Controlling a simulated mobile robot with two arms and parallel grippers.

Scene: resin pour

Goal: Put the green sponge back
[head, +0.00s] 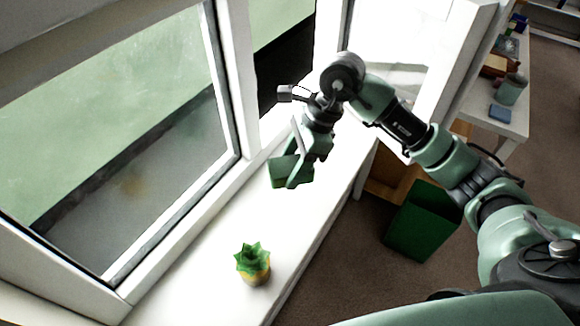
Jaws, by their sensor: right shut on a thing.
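The green sponge (283,171) is a small green block at the window, over the white sill (215,292). My right gripper (296,176) is shut on it, with its fingers pointing down. I cannot tell whether the sponge touches the sill or is held just above it. Part of the sponge is hidden behind a finger. My left gripper is not in view.
A green potted plant (253,264) stands on the near part of the sill. Window frames line its left side. A dark green bin (423,222) stands on the brown floor. A white table (515,127) with several items is at the far right.

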